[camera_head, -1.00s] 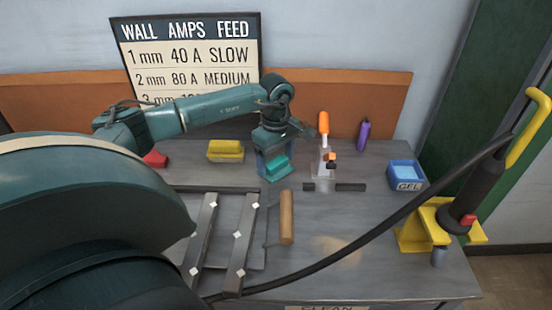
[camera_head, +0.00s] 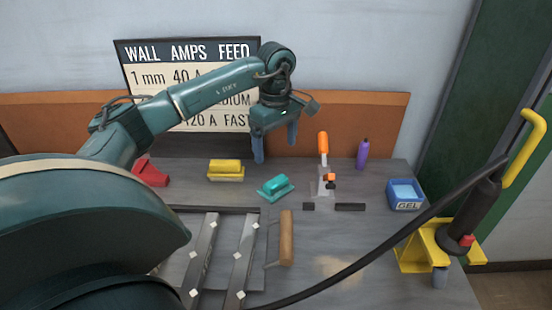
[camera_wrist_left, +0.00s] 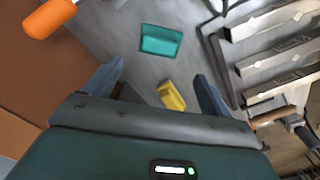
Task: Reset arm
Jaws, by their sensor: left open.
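My left gripper (camera_head: 275,148) hangs above the back of the workbench with its two blue fingers apart and nothing between them. In the left wrist view the fingers (camera_wrist_left: 160,90) also show wide apart. A teal block (camera_head: 276,186) lies on the bench below the gripper, apart from it; it also shows in the left wrist view (camera_wrist_left: 161,41). A yellow block (camera_head: 226,169) sits to its left and appears between the fingers, farther off, in the left wrist view (camera_wrist_left: 171,96). My right gripper is not in view.
An orange-handled clamp (camera_head: 323,145), a purple bottle (camera_head: 362,153) and a blue GEL box (camera_head: 405,194) stand to the right. Steel bars (camera_head: 240,255) and a wooden-handled brush (camera_head: 286,238) lie in front. A black cable crosses to a torch in a yellow holder (camera_head: 425,250).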

